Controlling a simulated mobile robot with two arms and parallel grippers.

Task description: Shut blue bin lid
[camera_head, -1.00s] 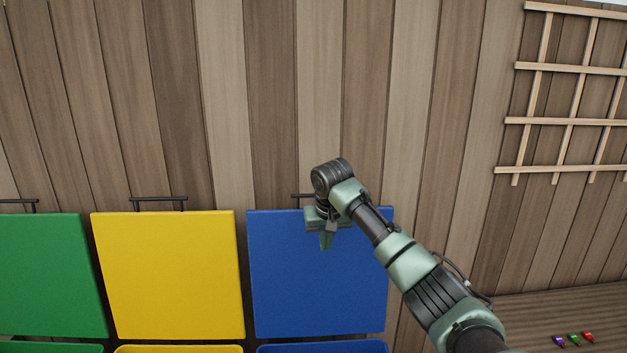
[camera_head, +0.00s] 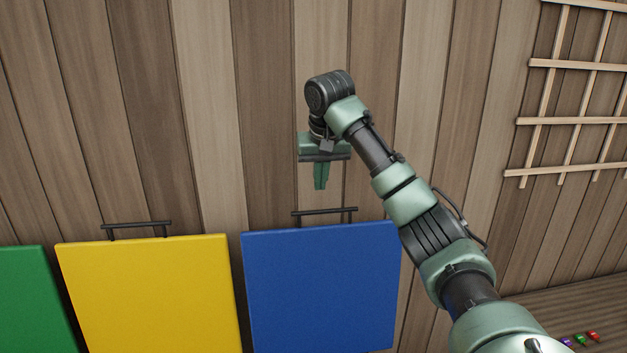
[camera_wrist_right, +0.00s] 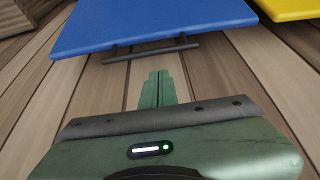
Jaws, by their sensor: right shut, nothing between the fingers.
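The blue bin lid (camera_head: 320,285) stands raised, its flat face toward me, in front of the wooden wall. Its dark bar handle (camera_head: 325,212) runs along the top edge. My right gripper (camera_head: 321,187) is shut and empty, fingers pointing down, a little above the handle and apart from it. In the right wrist view, the shut fingers (camera_wrist_right: 157,88) point toward the handle (camera_wrist_right: 150,50) and the blue lid (camera_wrist_right: 150,22), with a gap between. The blue bin's body is out of view. My left gripper is not in view.
A yellow lid (camera_head: 150,295) and a green lid (camera_head: 35,300) stand raised to the left of the blue one. A wooden trellis (camera_head: 575,90) is at the upper right. Small coloured items (camera_head: 578,338) lie at the lower right.

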